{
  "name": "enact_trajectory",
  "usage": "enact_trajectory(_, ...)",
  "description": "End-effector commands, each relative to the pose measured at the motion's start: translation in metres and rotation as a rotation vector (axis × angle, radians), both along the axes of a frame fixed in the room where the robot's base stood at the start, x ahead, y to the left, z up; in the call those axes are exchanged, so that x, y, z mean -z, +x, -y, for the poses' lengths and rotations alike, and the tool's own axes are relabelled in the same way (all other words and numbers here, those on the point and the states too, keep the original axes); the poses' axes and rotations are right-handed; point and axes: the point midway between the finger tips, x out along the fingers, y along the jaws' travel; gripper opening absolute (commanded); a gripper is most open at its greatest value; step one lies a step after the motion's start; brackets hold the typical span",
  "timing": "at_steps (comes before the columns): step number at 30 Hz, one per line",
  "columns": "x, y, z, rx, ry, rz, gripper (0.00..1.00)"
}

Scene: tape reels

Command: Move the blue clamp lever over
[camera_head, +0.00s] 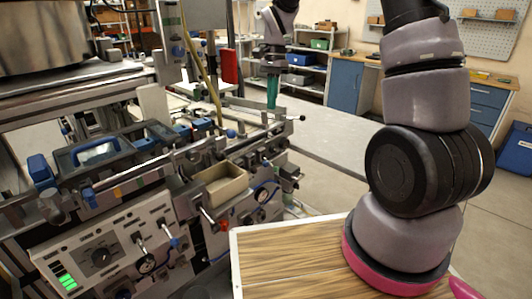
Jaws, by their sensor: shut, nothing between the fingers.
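Several blue-ended parts show on the tape machine (110,235), and I cannot tell for sure which is the clamp lever. A blue block-shaped handle (40,168) is at the far left. A blue-tipped lever (89,196) lies in front of the dark blue-framed unit. A small blue knob (231,133) stands near the middle of the rails. My gripper (272,92) points down at the top centre, with green fingers. It is shut and empty, above the far right end of the machine's rails, apart from these blue parts.
A tan open box (222,188) sits on the machine's front. A thin yellowish rod or hose (200,65) slants down behind it. A wood-topped surface (290,255) carries my arm's base at the lower right. Workbenches and shelves line the back; grey floor is clear between.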

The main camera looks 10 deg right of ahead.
Motion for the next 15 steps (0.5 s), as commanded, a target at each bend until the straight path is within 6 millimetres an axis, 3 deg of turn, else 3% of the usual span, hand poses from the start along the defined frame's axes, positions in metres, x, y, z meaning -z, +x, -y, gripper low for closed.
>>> enact_trajectory(1,0.012,0.003,-0.003,0.01,-0.006,-0.023,0.0)
enact_trajectory(6,0.033,0.009,-0.009,0.04,-0.021,-0.066,0.0)
enact_trajectory(15,0.037,0.011,-0.011,0.047,-0.024,-0.074,0.0)
